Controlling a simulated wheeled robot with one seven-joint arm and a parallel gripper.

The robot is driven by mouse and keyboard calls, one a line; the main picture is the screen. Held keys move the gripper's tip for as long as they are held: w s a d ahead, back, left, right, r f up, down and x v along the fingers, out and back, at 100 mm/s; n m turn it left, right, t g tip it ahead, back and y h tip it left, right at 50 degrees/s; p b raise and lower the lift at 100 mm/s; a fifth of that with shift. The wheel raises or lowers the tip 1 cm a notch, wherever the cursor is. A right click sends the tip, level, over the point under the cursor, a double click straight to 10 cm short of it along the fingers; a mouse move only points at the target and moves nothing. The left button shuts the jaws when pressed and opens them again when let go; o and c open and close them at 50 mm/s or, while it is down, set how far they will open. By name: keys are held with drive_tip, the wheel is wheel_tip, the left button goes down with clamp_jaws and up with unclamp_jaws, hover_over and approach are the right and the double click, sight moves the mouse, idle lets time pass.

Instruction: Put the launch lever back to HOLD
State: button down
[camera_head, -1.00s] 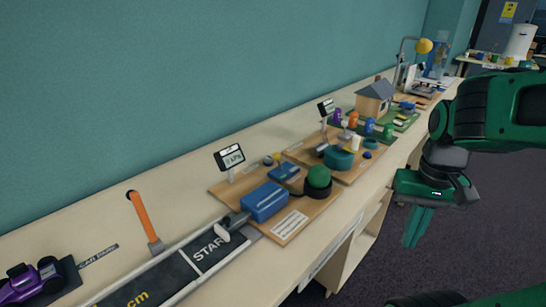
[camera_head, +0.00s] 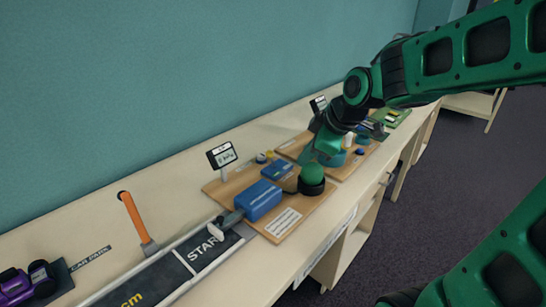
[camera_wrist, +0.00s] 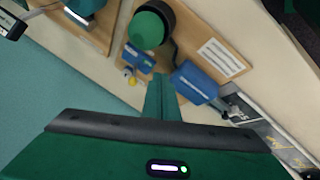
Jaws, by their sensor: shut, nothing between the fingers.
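An orange lever (camera_head: 132,217) with a dark top end stands tilted on a grey foot at the back edge of the dark START track (camera_head: 190,255). No HOLD marking is readable, so I cannot tell its setting by a label. My gripper (camera_head: 304,162) is shut and empty, pointing down over the wooden board by the green dome (camera_head: 312,174), well to the right of the lever. In the wrist view its closed fingers (camera_wrist: 160,97) point toward the board between the dome (camera_wrist: 147,30) and the blue box (camera_wrist: 196,82). The lever is not visible there.
The blue box (camera_head: 258,199), with a grey nozzle at the track's START end, sits on the wooden board (camera_head: 295,228). A small display (camera_head: 221,155) stands behind it. A purple car (camera_head: 25,284) is at the far left.

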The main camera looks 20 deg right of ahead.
drive_tip(key=w+a+n, duration=0.1)
drive_tip(key=w+a+r+n, duration=0.1)
drive_tip(key=a, duration=0.1)
drive_tip(key=shift+w+r+t+y, duration=0.15)
drive_tip(key=shift+w+t+y, duration=0.15)
drive_tip(key=shift+t+y, duration=0.1)
approach(272, 160)
drive_tip(key=a+f, duration=0.1)
drive_tip(key=s+a+f, duration=0.1)
drive_tip(key=f, duration=0.1)
drive_tip(key=s+a+f, duration=0.1)
drive_tip(key=a, duration=0.1)
drive_tip(key=shift+s+a+f, duration=0.1)
drive_tip(key=shift+f, duration=0.1)
drive_tip(key=shift+w+d+r, duration=0.15)
drive_tip(key=shift+w, duration=0.4)
drive_tip(key=shift+w+d+r, duration=0.1)
drive_tip(key=shift+w+d, duration=0.05)
drive_tip(key=shift+w, duration=0.45)
drive_tip(key=shift+w+d+r, duration=0.15)
drive_tip(key=shift+w+d, duration=0.05)
drive_tip(key=shift+w, duration=0.6)
